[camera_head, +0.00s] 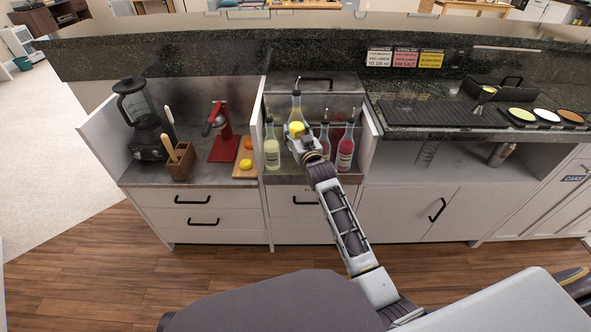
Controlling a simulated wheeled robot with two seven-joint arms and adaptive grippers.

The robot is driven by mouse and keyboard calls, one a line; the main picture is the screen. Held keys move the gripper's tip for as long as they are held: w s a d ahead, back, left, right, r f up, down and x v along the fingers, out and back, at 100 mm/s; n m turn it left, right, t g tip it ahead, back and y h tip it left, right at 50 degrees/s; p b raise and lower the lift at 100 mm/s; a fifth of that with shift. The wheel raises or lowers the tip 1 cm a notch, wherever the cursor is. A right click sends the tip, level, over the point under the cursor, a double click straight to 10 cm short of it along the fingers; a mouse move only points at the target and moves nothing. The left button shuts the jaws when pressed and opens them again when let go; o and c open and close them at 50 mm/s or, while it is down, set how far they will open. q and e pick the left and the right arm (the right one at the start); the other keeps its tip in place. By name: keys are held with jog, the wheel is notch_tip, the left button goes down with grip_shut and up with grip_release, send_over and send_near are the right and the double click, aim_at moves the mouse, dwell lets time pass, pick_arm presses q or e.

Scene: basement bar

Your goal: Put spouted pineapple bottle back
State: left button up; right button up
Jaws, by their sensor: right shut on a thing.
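My right gripper (298,131) reaches into the open bottle bay in the middle of the bar. It is shut on a clear spouted bottle (296,104) with yellow contents, which I take to be the pineapple bottle. The bottle is upright, with its neck and spout showing above the gripper. Its lower part is hidden by the gripper and wrist, so I cannot tell whether its base touches the bay floor. My left gripper is not in view.
A pale yellow bottle (271,152) stands left of my gripper. A pinkish bottle (325,142) and a red bottle (346,150) stand close on its right.

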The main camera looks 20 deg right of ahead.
notch_tip(320, 180, down, 5)
jog(key=shift+f+b, duration=0.2)
jog(key=shift+b, duration=0.6)
jog(key=shift+f, duration=0.35)
jog(key=shift+f+b, duration=0.3)
jog(key=shift+f, duration=0.35)
notch_tip(320, 180, down, 2)
jog(key=shift+f+b, duration=0.15)
jog(key=shift+b, duration=0.2)
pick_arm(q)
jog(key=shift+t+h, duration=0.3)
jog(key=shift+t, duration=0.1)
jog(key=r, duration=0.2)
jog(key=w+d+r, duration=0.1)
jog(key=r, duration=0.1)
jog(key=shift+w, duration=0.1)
